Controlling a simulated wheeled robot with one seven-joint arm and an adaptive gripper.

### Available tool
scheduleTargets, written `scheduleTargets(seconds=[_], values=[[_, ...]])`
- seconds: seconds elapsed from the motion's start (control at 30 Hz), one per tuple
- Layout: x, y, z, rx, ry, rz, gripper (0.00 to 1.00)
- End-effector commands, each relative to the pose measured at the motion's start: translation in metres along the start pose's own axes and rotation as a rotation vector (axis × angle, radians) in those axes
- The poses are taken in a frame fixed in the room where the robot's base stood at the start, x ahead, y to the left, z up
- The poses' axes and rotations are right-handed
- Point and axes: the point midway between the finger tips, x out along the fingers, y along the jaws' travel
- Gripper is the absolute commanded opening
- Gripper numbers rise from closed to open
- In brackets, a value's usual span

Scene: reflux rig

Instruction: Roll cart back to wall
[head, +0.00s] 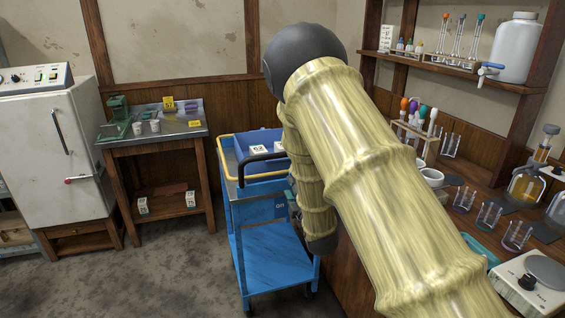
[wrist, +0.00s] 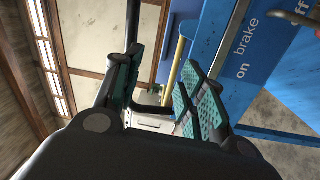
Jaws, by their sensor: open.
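The blue cart (head: 270,258) stands on the floor left of the wooden bench, with an upper tray, a lower shelf and casters. A yellow rail (head: 231,170) edges its upper tray and also shows in the wrist view (wrist: 174,72). My gripper (wrist: 160,70) is open, its teal-padded fingers apart near the cart's blue side panel (wrist: 228,55); the yellow rail appears beyond the gap, and I cannot tell if they touch. The panel reads "on brake" and "off", with a lever (wrist: 297,17) partly in view. The back wall (head: 180,40) is behind.
A blue bin (head: 262,143) sits on the cart. A metal-topped side table (head: 180,128) and a white cabinet (head: 50,150) stand left. The bench (head: 345,275) with glassware and a hotplate (head: 530,280) is right. Grey floor (head: 150,275) is clear left of the cart.

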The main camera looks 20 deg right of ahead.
Motion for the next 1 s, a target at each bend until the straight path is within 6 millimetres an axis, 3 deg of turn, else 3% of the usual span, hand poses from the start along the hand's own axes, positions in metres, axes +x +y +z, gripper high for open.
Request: scheduleTargets(seconds=[0.1,0.2,0.37,0.8,1.0], values=[[0.015,0.032,-0.007,-0.081,0.025,0.087,0.41],[0.021,0.042,-0.009,-0.106,0.031,0.112,0.41],[0.035,0.044,-0.009,-0.108,0.031,0.114,0.41],[0.102,0.051,-0.011,-0.105,0.029,0.112,0.41],[0.121,0.052,-0.012,-0.104,0.03,0.11,0.41]])
